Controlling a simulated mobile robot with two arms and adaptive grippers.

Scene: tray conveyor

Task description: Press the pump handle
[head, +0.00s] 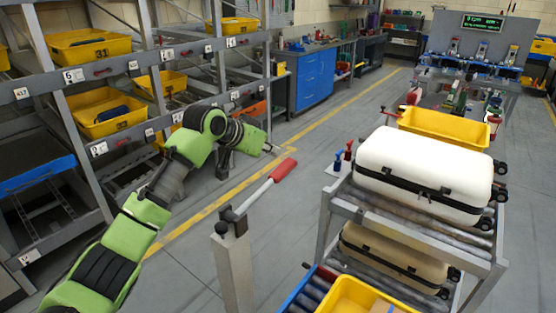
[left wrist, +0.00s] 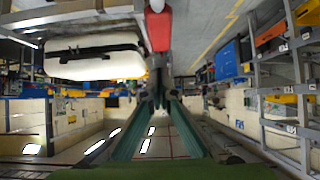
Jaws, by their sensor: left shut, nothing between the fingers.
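The pump handle is a grey lever with a red grip (head: 283,170), slanting up to the right from the top of a pale upright post (head: 234,265). My left gripper (head: 274,150) is just behind and slightly left of the grip in the head view. Its fingers (left wrist: 158,97) are shut with nothing between them. I cannot tell its exact height above the grip. My right gripper is not in view.
A roller rack (head: 340,208) with a white suitcase (head: 425,165) and a tan case (head: 390,255) stands at right. Shelves with yellow bins (head: 105,112) stand at left. A blue cabinet (head: 313,80) is behind. The floor between is clear.

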